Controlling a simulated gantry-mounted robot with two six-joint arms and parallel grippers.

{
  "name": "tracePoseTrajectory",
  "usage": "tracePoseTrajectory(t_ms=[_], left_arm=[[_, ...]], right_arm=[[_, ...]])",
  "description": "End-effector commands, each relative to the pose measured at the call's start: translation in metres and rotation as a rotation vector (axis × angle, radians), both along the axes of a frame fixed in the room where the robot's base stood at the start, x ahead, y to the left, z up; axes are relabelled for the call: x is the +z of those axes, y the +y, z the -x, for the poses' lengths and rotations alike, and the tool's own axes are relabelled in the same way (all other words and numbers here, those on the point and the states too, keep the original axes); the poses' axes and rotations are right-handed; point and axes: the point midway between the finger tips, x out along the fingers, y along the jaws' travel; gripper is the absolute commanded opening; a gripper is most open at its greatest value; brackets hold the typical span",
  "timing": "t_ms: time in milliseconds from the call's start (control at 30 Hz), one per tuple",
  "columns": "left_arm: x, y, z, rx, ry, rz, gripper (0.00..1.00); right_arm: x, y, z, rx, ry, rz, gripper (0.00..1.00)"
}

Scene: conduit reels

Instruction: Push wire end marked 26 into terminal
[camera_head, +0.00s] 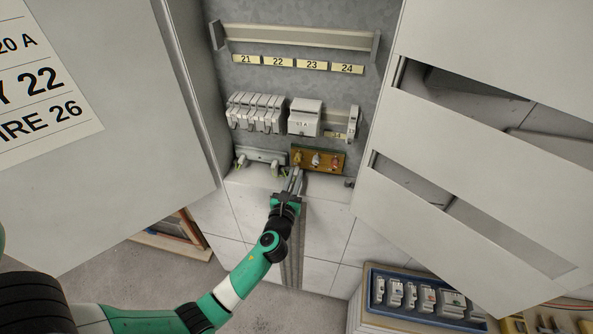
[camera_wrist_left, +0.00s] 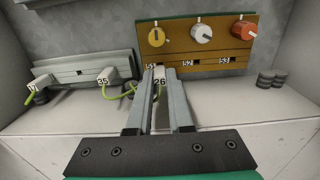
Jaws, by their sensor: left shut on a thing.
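My left gripper (camera_head: 293,177) is shut on the wire end marked 26 (camera_wrist_left: 159,84), a white tagged piece between its fingers in the left wrist view. Its fingertips (camera_wrist_left: 158,74) are at the lower left of the brown terminal board (camera_head: 318,160), just below the slot labelled S1. The board (camera_wrist_left: 205,45) carries a yellow, a white and a red knob above slots labelled S1, S2 and S3. Whether the wire tip touches or enters the S1 slot is hidden by the fingers. My right gripper is not in view.
A grey block (camera_wrist_left: 82,68) left of the board holds wire ends, one marked 35 (camera_wrist_left: 104,79), with yellow-green wires. Breakers (camera_head: 256,112) sit on the rail above. Cabinet doors stand open on both sides. A blue tray (camera_head: 370,312) of modules lies lower right.

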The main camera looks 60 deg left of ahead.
Motion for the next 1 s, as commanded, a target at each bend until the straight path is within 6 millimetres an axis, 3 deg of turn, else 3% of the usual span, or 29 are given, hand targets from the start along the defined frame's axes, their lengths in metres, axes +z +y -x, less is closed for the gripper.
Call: tracePoseTrajectory(t_ms=[1000], left_arm=[[0.0002, 0.0082, -0.0067, 0.001, -0.001, -0.001, 0.00]], right_arm=[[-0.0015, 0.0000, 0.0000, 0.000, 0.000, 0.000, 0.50]])
